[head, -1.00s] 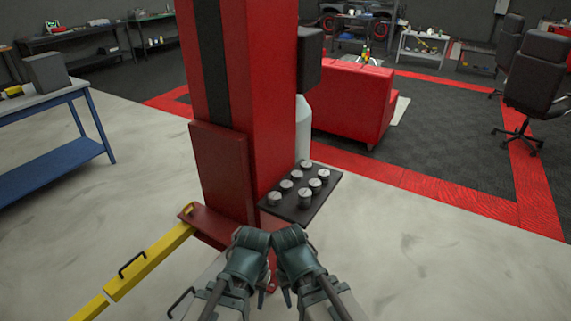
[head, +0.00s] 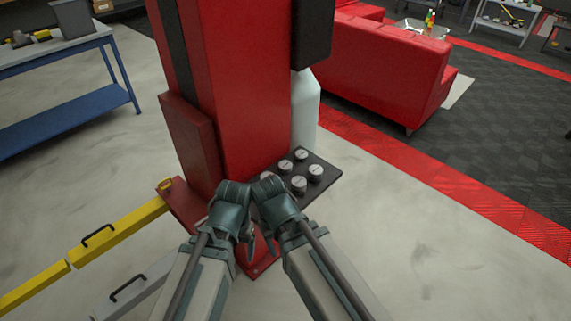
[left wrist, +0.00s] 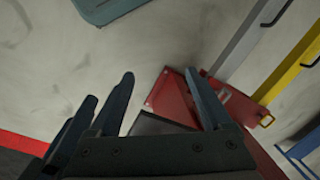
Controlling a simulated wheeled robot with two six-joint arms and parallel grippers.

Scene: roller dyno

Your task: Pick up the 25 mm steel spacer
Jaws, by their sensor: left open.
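Several short silver cylindrical spacers (head: 298,185) stand upright on a dark tray (head: 327,166) beside the red column. They differ in height, but I cannot tell which is the 25 mm one. My left gripper (head: 247,243) is at the tray's near left side, apart from the visible spacers; its jaws are open in the left wrist view (left wrist: 160,75), with nothing between them. My right gripper (head: 268,238) is close beside it, its jaw opening unclear. The two wrists hide the tray's near left part. The left wrist view shows a dark tray edge (left wrist: 155,124) but no spacer.
The red column (head: 230,100) rises behind the grippers, with its red base plate (head: 183,205) on the floor. A yellow lift arm (head: 120,230) and a grey one extend left. A white cylinder (head: 305,110) stands behind the tray. Floor to the right is clear.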

